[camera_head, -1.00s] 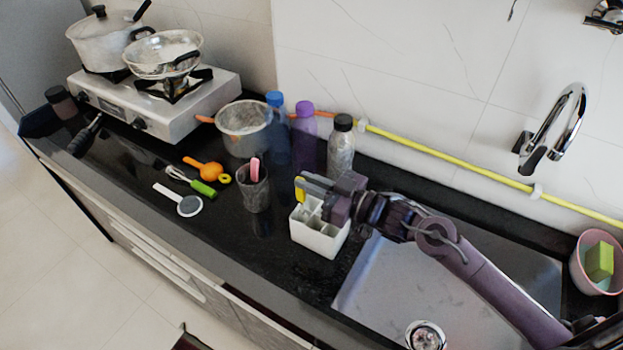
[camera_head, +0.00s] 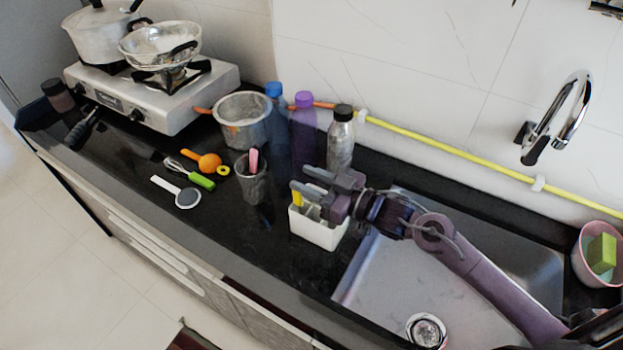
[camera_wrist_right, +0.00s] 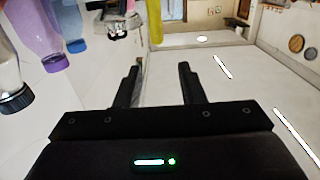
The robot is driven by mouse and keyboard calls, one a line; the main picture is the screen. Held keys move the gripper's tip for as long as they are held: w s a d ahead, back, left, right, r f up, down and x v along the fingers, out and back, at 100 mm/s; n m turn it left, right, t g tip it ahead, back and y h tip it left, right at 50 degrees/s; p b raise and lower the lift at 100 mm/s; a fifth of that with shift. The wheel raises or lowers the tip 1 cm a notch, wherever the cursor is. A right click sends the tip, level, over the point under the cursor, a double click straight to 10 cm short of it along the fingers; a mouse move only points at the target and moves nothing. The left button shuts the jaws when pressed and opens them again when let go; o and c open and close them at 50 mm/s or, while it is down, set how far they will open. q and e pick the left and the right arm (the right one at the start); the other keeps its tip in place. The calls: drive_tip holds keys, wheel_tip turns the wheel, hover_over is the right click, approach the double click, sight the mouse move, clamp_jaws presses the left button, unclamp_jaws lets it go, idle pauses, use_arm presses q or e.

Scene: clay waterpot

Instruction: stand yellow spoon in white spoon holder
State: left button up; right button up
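The white spoon holder (camera_head: 318,232) stands on the black counter beside the sink, with divided compartments at its top. The yellow spoon (camera_head: 297,198) stands in it at the left side; only its upper part shows, and its lower end is hidden. My right gripper (camera_head: 301,180) is over the holder, its fingers spread and empty. In the right wrist view, the open fingers (camera_wrist_right: 160,68) have a gap between them, and the yellow spoon (camera_wrist_right: 155,22) shows beyond the tips. My left gripper is not in view.
A dark cup (camera_head: 252,182) with a pink item stands left of the holder. The sink (camera_head: 400,275) lies right. Utensils, including a whisk (camera_head: 190,177), lie left.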

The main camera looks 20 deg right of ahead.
drive_tip(key=b+v, duration=0.1)
drive_tip(key=v, duration=0.7)
drive_tip(key=shift+r, duration=0.1)
idle(0.7)
drive_tip(key=shift+s, duration=0.1)
